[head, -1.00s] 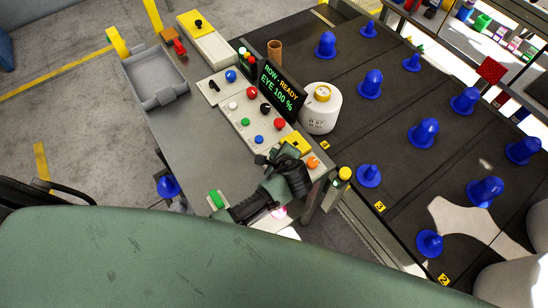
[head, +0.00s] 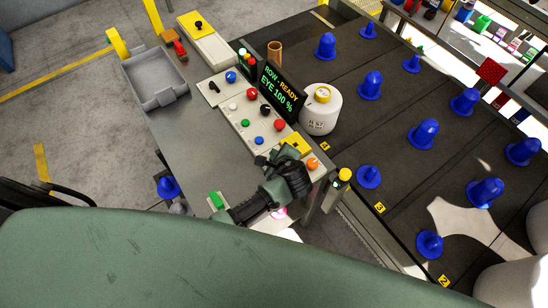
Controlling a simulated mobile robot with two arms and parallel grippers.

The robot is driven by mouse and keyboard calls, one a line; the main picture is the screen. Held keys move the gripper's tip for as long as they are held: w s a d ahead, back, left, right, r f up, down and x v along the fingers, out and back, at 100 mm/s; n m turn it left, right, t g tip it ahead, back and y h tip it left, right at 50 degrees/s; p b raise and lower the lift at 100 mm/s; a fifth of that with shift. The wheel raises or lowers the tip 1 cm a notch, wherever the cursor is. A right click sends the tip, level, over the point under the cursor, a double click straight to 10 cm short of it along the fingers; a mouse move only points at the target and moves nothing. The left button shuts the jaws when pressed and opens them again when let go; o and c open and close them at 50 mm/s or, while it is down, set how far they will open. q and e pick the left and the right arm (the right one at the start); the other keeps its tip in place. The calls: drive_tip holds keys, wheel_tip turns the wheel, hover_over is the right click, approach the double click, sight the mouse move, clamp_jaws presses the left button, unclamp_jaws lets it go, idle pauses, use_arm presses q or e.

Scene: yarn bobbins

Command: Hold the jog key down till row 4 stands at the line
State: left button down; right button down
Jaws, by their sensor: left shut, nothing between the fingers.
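My left gripper (head: 283,155) is shut and empty at the near right end of the control panel (head: 240,110), close to a yellow block (head: 297,144). Its black body hides part of the panel there, and I cannot tell whether it touches anything. The panel carries several coloured buttons and knobs; I cannot tell which is the jog key. The display (head: 278,91) reads "ROW - READY" and "EYE 100 %". Blue bobbins (head: 423,133) stand in rows on the dark belt (head: 400,90). Yellow row tags along its near edge read 3 (head: 379,207) and 2 (head: 444,280); another tag (head: 325,146) is too small to read.
A white jar (head: 320,112) with a yellow lid stands beside the display. A grey tray (head: 157,80) sits at the desk's left. A yellow-topped post (head: 344,174) and an orange knob (head: 312,164) are close right of my gripper. The desk's middle is clear.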

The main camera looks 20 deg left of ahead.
use_arm(q)
drive_tip(key=shift+f, duration=0.15)
idle(0.7)
drive_tip(key=shift+f, duration=0.3)
drive_tip(key=shift+f, duration=0.15)
idle(0.4)
